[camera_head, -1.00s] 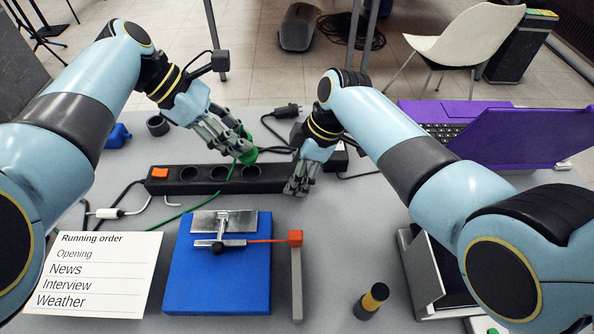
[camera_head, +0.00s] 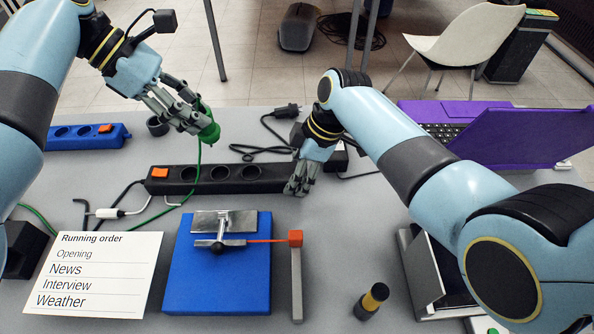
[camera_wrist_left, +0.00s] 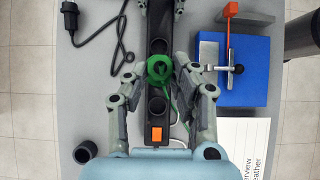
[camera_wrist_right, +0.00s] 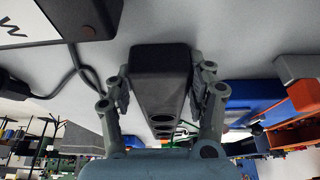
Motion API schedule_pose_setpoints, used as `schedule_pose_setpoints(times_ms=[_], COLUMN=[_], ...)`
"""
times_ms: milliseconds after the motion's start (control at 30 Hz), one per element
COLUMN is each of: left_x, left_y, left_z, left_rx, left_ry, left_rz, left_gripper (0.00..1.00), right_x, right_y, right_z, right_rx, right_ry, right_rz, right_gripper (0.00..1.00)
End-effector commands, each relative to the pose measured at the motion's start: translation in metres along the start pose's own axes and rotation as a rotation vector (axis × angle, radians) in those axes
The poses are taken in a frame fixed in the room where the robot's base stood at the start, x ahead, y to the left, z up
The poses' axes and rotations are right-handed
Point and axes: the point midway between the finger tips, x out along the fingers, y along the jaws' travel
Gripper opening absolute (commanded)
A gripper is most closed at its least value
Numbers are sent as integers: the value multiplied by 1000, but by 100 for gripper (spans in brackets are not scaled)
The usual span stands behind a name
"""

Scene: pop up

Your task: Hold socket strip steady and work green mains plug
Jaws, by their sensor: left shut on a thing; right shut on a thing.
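The black socket strip (camera_head: 215,180) lies on the grey table, with a row of round sockets and an orange switch at its left end. My right gripper (camera_head: 299,184) is shut on the strip's right end; the right wrist view shows the strip (camera_wrist_right: 160,75) between its fingers (camera_wrist_right: 162,90). My left gripper (camera_head: 197,125) is shut on the green mains plug (camera_head: 210,132) and holds it in the air, above and behind the strip. A green cable hangs from the plug. In the left wrist view the plug (camera_wrist_left: 159,68) sits between the fingertips.
A blue strip (camera_head: 85,136) with an orange switch lies at the back left. A black plug with cable (camera_head: 285,110) lies behind the strip. A blue block with a metal clamp (camera_head: 215,280) and a card (camera_head: 100,272) lie in front. A purple laptop (camera_head: 520,135) stands right.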

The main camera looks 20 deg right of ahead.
Motion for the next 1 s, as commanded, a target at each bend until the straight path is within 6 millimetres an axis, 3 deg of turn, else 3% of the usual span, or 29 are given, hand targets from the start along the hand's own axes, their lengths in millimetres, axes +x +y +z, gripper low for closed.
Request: schedule_pose_setpoints(times_ms=[200, 233, 400, 767, 1000], left_x=[0, 0, 0, 0, 0], left_y=[0, 0, 0, 0, 0], left_z=[0, 0, 0, 0, 0], left_rx=[0, 0, 0, 0, 0], left_ry=[0, 0, 0, 0, 0], left_rz=[0, 0, 0, 0, 0], left_gripper=[0, 0, 0, 0, 0], right_x=[2, 2, 1, -4, -47], right_y=[-2, -2, -1, 0, 1], right_z=[2, 2, 1, 0, 1], right_rx=[1, 1, 1, 0, -1], right_ry=[-4, -4, -2, 0, -1], right_rz=[-3, -3, -2, 1, 5], right_gripper=[3, 58, 80, 82, 82])
